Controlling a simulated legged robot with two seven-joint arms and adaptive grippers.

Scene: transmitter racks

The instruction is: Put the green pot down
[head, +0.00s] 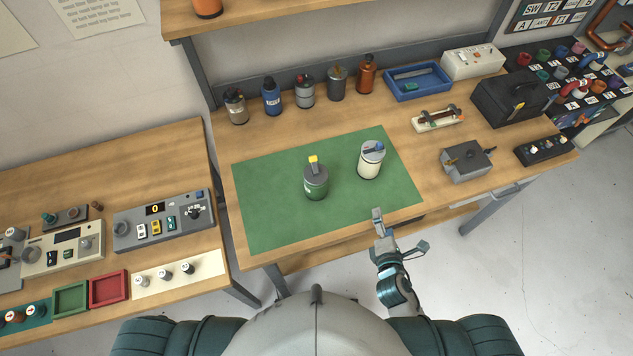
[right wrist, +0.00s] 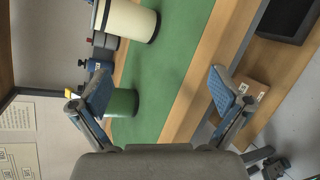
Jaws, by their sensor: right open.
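The green pot (head: 316,184) stands upright on the green mat (head: 270,215), left of the mat's middle. It has a grey upper part and a yellow piece on top. In the right wrist view the green pot (right wrist: 124,103) shows partly behind one finger. My right gripper (head: 400,232) is open and empty at the bench's front edge, to the right of the pot and nearer to me, apart from it. Its spread fingers also show in the right wrist view (right wrist: 160,84). My left gripper is not in view.
A cream pot (head: 370,165) with a blue piece on top stands on the mat, right of the green pot. Several pots line the back. A blue tray (head: 417,94), a black case (head: 510,103) and a grey box (head: 467,164) stand to the right. The mat's front is clear.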

